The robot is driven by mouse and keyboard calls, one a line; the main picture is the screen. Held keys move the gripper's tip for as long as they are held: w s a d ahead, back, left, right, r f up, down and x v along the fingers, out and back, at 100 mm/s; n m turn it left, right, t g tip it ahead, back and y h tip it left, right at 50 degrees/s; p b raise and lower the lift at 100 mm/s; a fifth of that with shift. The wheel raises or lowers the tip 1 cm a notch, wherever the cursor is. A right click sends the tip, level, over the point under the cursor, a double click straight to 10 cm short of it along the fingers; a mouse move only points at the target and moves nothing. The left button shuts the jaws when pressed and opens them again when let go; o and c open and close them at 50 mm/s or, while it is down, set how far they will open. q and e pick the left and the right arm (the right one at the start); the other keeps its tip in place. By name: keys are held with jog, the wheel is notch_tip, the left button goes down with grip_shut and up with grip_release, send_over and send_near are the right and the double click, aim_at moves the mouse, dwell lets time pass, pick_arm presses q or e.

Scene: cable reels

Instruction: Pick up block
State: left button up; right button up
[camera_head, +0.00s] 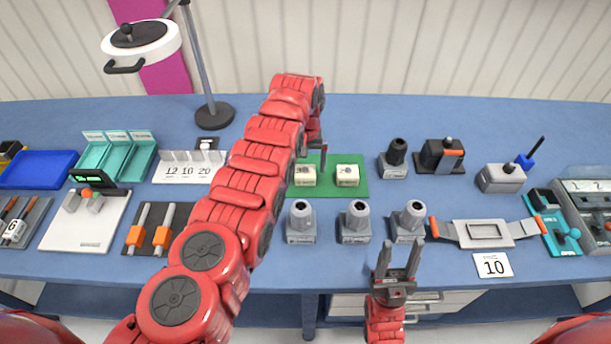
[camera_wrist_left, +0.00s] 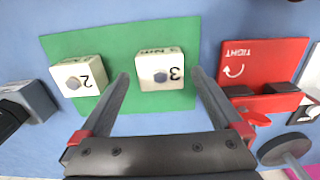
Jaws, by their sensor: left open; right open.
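Two cream blocks sit on a green mat (camera_head: 330,188). In the left wrist view, the block marked 3 (camera_wrist_left: 166,70) is on the right and the block marked 2 (camera_wrist_left: 78,76) on the left of the mat (camera_wrist_left: 120,42). In the head view they are the left block (camera_head: 305,178) and the right block (camera_head: 347,176). My left gripper (camera_head: 321,150) is open above the mat, and in its wrist view the block marked 3 shows between the fingertips (camera_wrist_left: 160,76). No grip on it shows. My right gripper (camera_head: 399,258) is open and empty near the table's front edge.
Several grey knobbed holders (camera_head: 354,222) stand in front of the mat. A red panel marked TIGHT (camera_wrist_left: 262,62) lies beside the mat. A lamp (camera_head: 213,115), teal trays (camera_head: 115,160) and a grey handled bracket (camera_head: 484,234) are also on the blue table.

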pick_arm(q)
jog(key=shift+f, duration=0.8)
jog(key=shift+r, duration=0.1)
jog(key=c, duration=1.4)
